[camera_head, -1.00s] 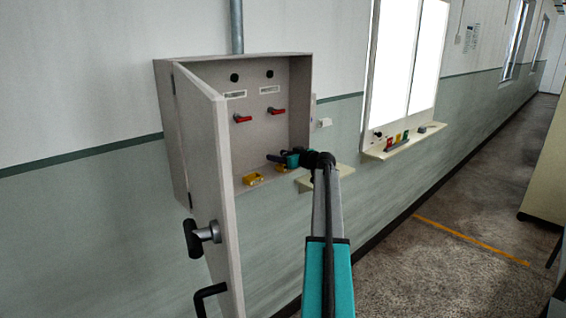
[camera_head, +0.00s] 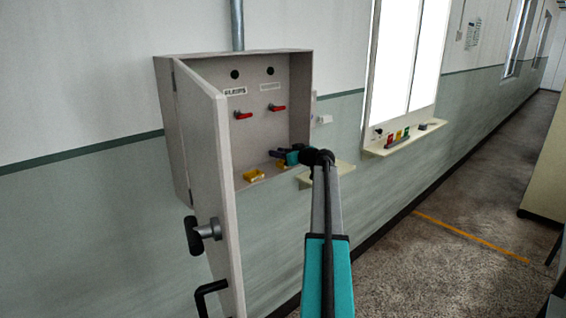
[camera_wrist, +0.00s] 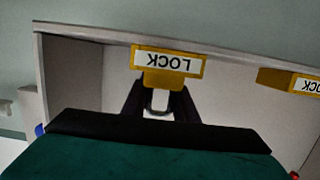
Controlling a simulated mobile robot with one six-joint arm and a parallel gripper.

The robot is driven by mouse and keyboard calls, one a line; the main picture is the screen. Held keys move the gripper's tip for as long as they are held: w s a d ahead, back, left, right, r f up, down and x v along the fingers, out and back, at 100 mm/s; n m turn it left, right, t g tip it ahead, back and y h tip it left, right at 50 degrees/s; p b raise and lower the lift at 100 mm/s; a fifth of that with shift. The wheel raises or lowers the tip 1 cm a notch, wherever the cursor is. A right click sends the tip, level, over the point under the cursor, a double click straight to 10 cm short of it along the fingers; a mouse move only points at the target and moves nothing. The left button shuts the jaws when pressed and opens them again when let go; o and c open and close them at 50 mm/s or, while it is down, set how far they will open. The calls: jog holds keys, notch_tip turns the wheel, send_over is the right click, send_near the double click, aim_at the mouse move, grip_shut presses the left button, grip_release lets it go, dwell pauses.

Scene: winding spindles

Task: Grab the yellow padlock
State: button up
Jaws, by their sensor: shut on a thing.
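A yellow padlock with a LOCK label (camera_wrist: 160,77) is between the fingers of my gripper (camera_wrist: 160,100) in the wrist view. The fingers are shut on it at its shackle end. In the head view my gripper (camera_head: 280,155) reaches into the open grey box, and only a small part of the held padlock (camera_head: 281,164) shows below it. A second yellow padlock (camera_head: 254,175) lies on the box floor to the left. It also shows at the right edge of the wrist view (camera_wrist: 273,78).
The grey box (camera_head: 301,95) has two red handles (camera_head: 243,115) on its back panel. Its door (camera_head: 212,170) stands open on the left, with a dark handle (camera_head: 200,235). A small shelf (camera_head: 318,177) is on the wall to the right of the box.

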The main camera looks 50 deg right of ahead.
jog(key=shift+r, duration=0.15)
jog(key=shift+r+b, duration=1.05)
jog(key=shift+r, duration=0.5)
jog(key=s+a+r+b, duration=0.1)
jog(key=s+a+b, duration=0.4)
jog(key=s, duration=0.8)
jog(key=shift+s+a+r, duration=0.3)
jog(key=shift+a, duration=1.4)
